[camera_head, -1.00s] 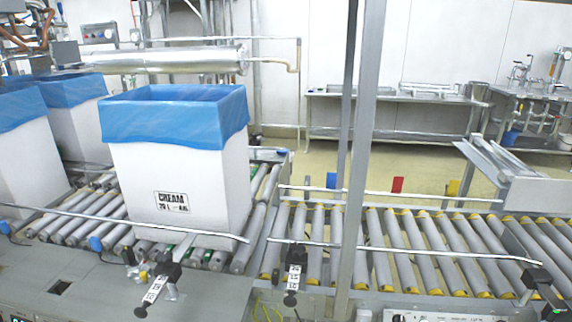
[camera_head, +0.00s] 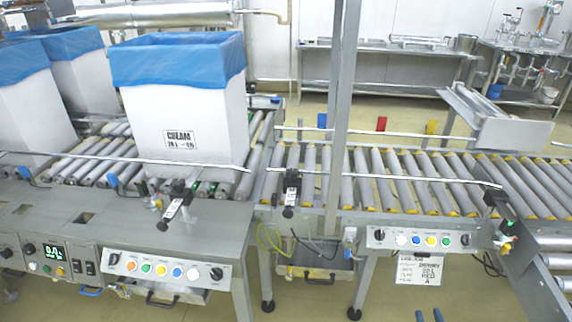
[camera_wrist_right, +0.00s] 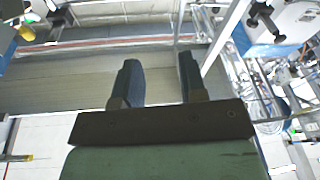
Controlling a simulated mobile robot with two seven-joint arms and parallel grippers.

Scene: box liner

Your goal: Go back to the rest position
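My left gripper is in neither view. A white box (camera_head: 195,115) marked CREAM, with a blue liner (camera_head: 178,62) folded over its rim, stands upright on the left conveyor rollers.
More blue-lined boxes (camera_head: 28,110) stand at the left. An empty roller conveyor (camera_head: 385,180) runs to the right behind a metal rail. A metal post (camera_head: 340,110) rises mid-view. Control panels with coloured buttons (camera_head: 160,268) face me. Floor (camera_head: 320,290) shows below.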

